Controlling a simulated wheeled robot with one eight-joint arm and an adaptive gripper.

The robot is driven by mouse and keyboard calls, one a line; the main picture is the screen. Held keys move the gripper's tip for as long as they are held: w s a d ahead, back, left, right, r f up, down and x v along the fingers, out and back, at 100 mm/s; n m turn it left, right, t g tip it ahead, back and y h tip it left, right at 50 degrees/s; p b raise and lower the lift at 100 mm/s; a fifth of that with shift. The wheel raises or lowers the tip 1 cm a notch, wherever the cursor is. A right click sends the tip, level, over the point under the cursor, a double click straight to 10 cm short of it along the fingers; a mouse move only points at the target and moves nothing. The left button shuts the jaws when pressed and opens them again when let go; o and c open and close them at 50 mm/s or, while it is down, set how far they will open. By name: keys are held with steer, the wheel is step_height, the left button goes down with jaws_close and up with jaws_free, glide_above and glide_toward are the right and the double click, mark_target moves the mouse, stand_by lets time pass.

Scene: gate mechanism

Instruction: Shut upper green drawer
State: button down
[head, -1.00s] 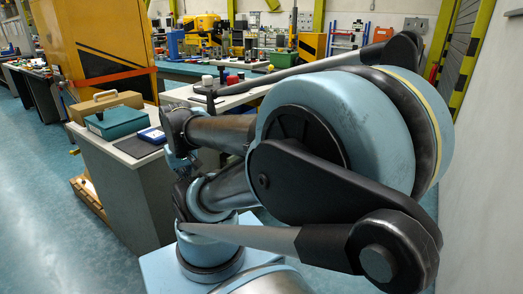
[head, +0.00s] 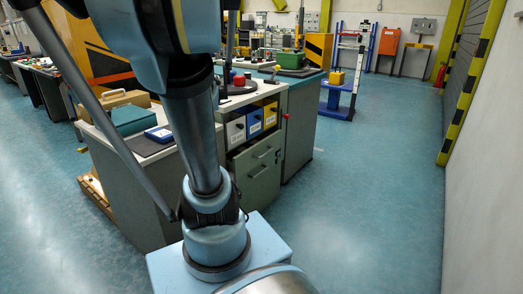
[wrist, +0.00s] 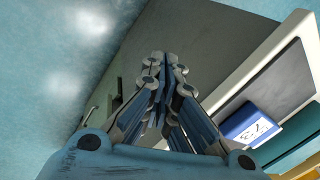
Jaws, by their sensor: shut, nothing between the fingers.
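The grey-green drawers sit in the bench cabinet below a row of coloured bins in the head view. The upper green drawer (head: 246,160) has a bar handle. Its front is small and partly hidden behind my arm, so I cannot tell how far out it stands. A lower drawer (head: 257,190) with a similar handle is just below. In the wrist view my gripper (wrist: 158,65) is shut and empty, pointing along the grey cabinet side below the pale bench edge. The head view does not show my fingers clearly.
White, blue (head: 254,122) and yellow bins sit above the drawers. A small blue box (head: 161,134) lies on the bench beside a green case (head: 128,119); the box also shows in the wrist view (wrist: 250,122). Blue floor (head: 360,190) is free to the right.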

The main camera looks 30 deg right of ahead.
steer(key=w+d+f+m+t+y, duration=0.1)
steer(key=w+d+m, duration=0.55)
steer(key=d, duration=0.45)
steer(key=w+d+f+m+t+y, duration=0.1)
steer(key=w+d+m, duration=0.55)
steer(key=d, duration=0.45)
steer(key=s+d+f+m+t, duration=0.2)
steer(key=d+f+m, duration=0.3)
steer(key=d, duration=0.7)
steer(key=s+d+f+m+t, duration=0.15)
steer(key=d+f+m, duration=0.35)
steer(key=d, duration=0.7)
glide_toward(258, 151)
step_height(258, 151, down, 3)
steer(key=a, duration=0.1)
steer(key=shift+w+a, duration=0.25)
steer(key=shift+w, duration=0.25)
steer(key=shift+w+a, duration=0.25)
steer(key=shift+w, duration=0.25)
steer(key=shift+w+d+t, duration=0.1)
steer(key=shift+t, duration=0.15)
